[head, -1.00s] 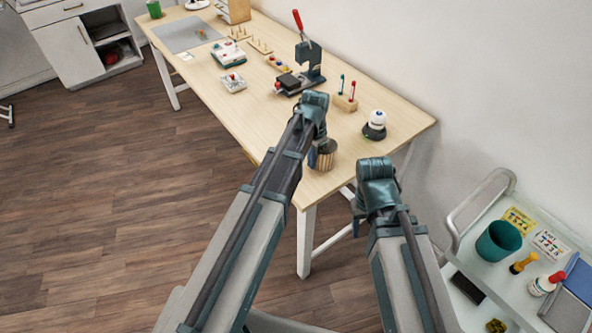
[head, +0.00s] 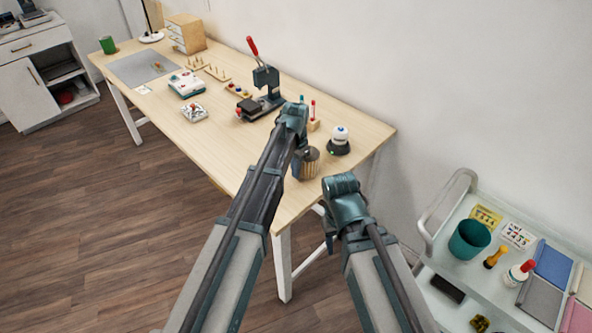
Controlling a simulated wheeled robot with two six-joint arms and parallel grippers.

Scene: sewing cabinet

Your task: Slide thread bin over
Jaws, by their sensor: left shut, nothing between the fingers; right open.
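The thread bin appears to be the small ribbed tan canister with a grey top (head: 311,163). It stands upright on the pale wooden table (head: 232,157) near its front right end. My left gripper (head: 297,166) is shut and empty, with its blue fingers pointing down at the left side of the canister. They look to be touching it, but the contact is partly hidden by my arm. My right gripper (head: 329,242) is open and empty, lower down and off the table's end. Its fingers are mostly hidden behind its wrist.
A white-topped dark device (head: 339,141) stands just right of the canister. A red-handled press (head: 266,85) stands further back. A cart (head: 452,257) on the right carries a teal bucket (head: 469,239) and bottles. The table's front right corner is bare.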

